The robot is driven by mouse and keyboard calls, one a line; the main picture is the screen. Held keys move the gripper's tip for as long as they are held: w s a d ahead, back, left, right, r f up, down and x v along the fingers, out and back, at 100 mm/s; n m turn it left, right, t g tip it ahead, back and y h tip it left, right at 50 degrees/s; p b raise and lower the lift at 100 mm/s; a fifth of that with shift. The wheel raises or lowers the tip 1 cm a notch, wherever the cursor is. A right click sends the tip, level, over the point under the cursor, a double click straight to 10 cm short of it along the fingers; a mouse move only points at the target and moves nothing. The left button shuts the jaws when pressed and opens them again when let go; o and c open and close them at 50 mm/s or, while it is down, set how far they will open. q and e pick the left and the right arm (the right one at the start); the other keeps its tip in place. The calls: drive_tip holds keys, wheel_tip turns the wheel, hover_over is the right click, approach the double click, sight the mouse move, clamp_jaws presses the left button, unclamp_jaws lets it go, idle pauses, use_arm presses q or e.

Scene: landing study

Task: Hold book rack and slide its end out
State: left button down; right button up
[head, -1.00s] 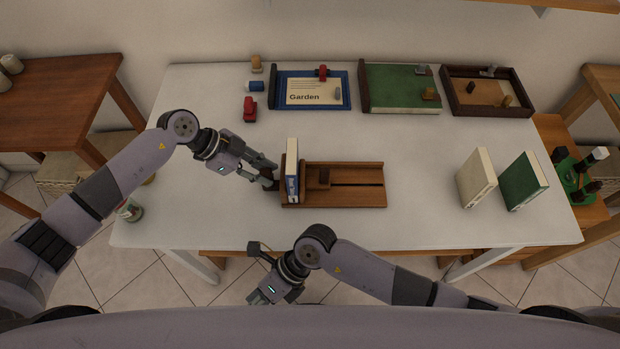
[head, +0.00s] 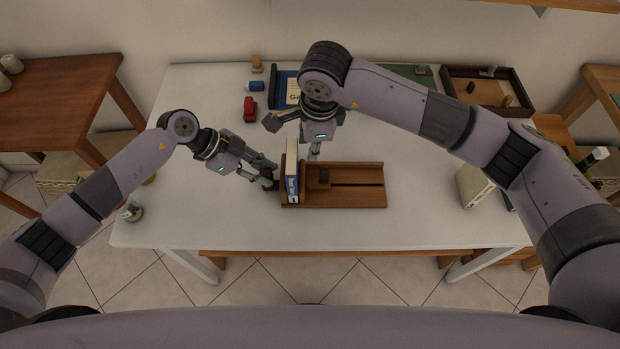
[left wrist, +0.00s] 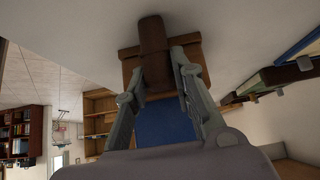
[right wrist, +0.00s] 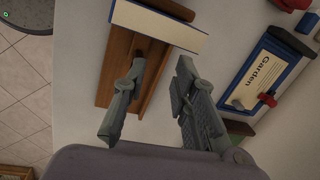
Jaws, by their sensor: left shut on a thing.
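The wooden book rack (head: 350,197) lies near the table's front middle, with a slot along its right part. A blue-and-white book (head: 292,180) stands upright at its left end, and a small brown end block (head: 323,176) is right of the book. My left gripper (head: 271,180) is shut on the rack's left end; the left wrist view shows the brown wood (left wrist: 153,45) between its fingers. My right gripper (head: 314,154) is open behind the rack, near the book and block. In the right wrist view its empty fingers (right wrist: 160,65) straddle the rack's edge; the block is mostly hidden.
A blue tray with a Garden card (right wrist: 265,70), a red stamp (head: 249,109) and a dark tray (head: 488,92) stand at the back. A cream book (head: 473,186) is at the right, partly behind my right arm. The table (head: 220,230) is clear in front.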

sight(325, 169)
drive_tip(key=d, duration=0.1)
drive_tip(key=d+m+g+h, duration=0.1)
drive_tip(key=shift+s+d+f+m+g, duration=0.2)
drive_tip(key=shift+d+f+m+g, duration=0.1)
drive_tip(key=shift+d+f, duration=0.1)
drive_tip(key=shift+s+d+f, duration=0.1)
drive_tip(key=shift+d+f, duration=0.1)
drive_tip(key=shift+f, duration=3.35)
clamp_jaws()
